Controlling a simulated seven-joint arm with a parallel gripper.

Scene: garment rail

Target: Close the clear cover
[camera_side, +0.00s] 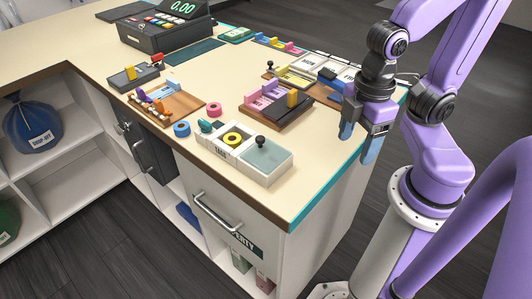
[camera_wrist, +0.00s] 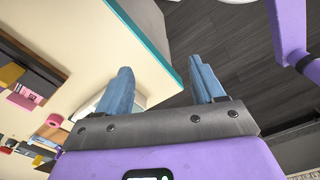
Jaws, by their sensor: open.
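A white tray (camera_side: 221,155) stands near the front edge of the counter in the side view. A clear, greenish cover (camera_side: 270,160) with a black knob (camera_side: 260,141) lies over its right part. The left part is uncovered and shows a yellow ring (camera_side: 233,139) and a teal piece (camera_side: 206,126). My gripper (camera_side: 358,142) is open and empty, pointing down to the right of the tray, well apart from it near the counter's right edge. In the wrist view my open fingers (camera_wrist: 160,68) straddle the counter edge. The cover is not clearly visible there.
A pink-and-yellow block holder (camera_side: 277,106) stands behind the tray. A cash register (camera_side: 168,25) stands at the back. Bare counter (camera_side: 318,160) lies between tray and gripper.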

